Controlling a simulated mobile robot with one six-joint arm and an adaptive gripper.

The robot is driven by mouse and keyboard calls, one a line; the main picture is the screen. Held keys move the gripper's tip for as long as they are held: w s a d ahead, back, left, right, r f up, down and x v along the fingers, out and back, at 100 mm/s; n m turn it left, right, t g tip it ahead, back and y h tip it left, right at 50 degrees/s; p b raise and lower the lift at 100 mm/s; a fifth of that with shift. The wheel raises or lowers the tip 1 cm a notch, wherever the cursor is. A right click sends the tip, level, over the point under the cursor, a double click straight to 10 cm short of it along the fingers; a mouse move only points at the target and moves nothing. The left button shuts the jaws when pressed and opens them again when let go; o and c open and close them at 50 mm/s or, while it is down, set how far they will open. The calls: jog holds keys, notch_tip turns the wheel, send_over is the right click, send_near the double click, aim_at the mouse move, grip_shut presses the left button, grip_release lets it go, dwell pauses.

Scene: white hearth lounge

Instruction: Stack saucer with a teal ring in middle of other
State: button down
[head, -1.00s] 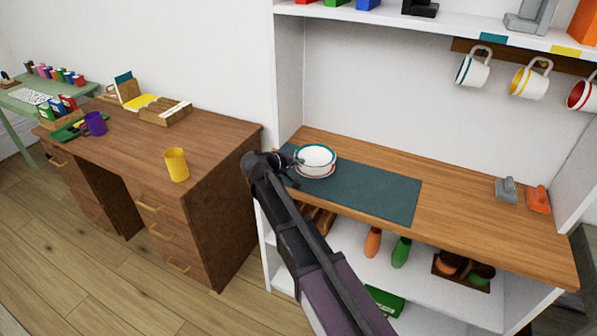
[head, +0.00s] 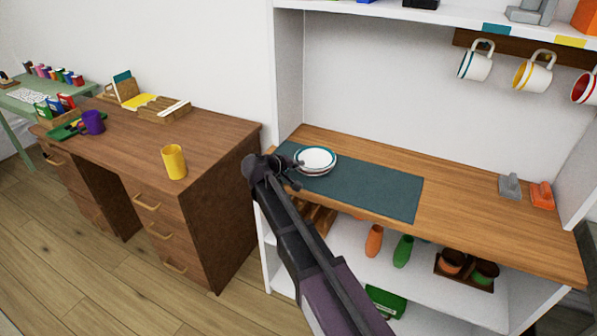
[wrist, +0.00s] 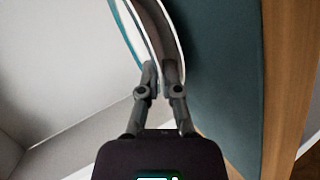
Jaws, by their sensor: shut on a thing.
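The white saucer with a teal ring (head: 317,158) is level, directly over another white saucer (head: 318,173) on the dark teal mat. Only a thin edge of the lower saucer shows; its middle is hidden. My gripper (head: 296,168) is at the left side of the pair, shut on the rim of the teal-ringed saucer. In the wrist view, my gripper (wrist: 161,76) has its fingers close together at the teal-ringed saucer (wrist: 127,28), with the other saucer (wrist: 166,35) very close beside it. I cannot tell whether the two saucers touch.
The dark teal mat (head: 375,191) lies on the wooden counter (head: 460,215), with free room to the right. Hanging mugs (head: 477,60) are above. A white side wall (head: 288,80) rises just behind and left. A yellow mug (head: 174,161) stands on the desk at left.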

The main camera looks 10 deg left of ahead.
jog(key=shift+s+f, duration=0.2)
jog(key=shift+f, duration=0.1)
jog(key=c, duration=1.2)
grip_release()
jog(key=shift+o, duration=0.6)
jog(key=shift+w+f, duration=0.15)
jog(key=shift+a, duration=0.1)
jog(key=shift+s+a+r+p, duration=0.3)
jog(key=shift+s+r+p, duration=0.05)
jog(key=shift+s+r, duration=0.1)
jog(key=p+v, duration=0.4)
jog(key=v, duration=0.6)
jog(key=shift+s+a+p, duration=0.2)
jog(key=shift+a+p, duration=0.05)
jog(key=shift+p, duration=0.05)
